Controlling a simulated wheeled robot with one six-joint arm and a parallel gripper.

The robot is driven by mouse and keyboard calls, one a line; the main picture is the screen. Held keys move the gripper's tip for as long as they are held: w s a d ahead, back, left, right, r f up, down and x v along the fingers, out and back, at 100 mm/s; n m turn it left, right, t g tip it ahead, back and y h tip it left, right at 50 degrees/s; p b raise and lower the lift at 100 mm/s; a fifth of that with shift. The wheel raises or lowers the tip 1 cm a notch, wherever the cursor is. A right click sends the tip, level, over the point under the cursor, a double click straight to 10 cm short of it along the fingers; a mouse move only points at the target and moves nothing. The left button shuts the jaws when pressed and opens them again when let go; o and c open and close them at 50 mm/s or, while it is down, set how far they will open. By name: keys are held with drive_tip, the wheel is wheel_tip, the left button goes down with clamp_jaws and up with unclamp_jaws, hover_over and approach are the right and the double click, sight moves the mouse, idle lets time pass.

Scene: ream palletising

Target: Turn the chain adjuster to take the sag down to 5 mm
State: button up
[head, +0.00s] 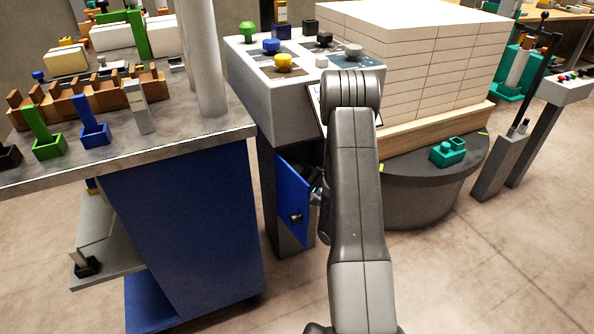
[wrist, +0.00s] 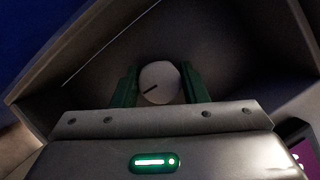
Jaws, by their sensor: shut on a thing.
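In the wrist view, the chain adjuster is a round pale knob (wrist: 158,83) with a dark pointer line slanting to the lower left. It sits inside a dark recess. My gripper (wrist: 159,86) has its two green fingers on either side of the knob, shut on it. In the head view, my arm reaches down to the opened blue door (head: 292,197) under the grey control console (head: 262,105). The arm hides the gripper and the knob there. No chain or sag reading is legible in either view.
The blue door hangs open at the left of my arm, with a dark handle (head: 296,218). A workbench (head: 130,160) stands to the left. A pallet of stacked reams (head: 430,75) stands on a round dark base (head: 425,195) at the right. Floor at the lower right is clear.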

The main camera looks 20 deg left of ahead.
drive_tip(key=shift+f+m, duration=0.1)
drive_tip(key=shift+m, duration=0.4)
drive_tip(key=o, duration=1)
drive_tip(key=shift+c, duration=0.2)
drive_tip(key=shift+d, duration=0.15)
drive_tip(key=p+v, duration=0.1)
drive_tip(key=v, duration=1.2)
drive_tip(key=shift+s+d+f, duration=0.15)
drive_tip(key=shift+s+f, duration=0.05)
drive_tip(key=shift+s, duration=0.05)
drive_tip(key=x, duration=0.7)
drive_tip(key=b+x, duration=0.1)
drive_tip(key=x, duration=0.5)
drive_tip(key=shift+w+a+r, duration=0.25)
drive_tip(key=shift+a+r, duration=0.05)
drive_tip(key=shift+d, duration=0.1)
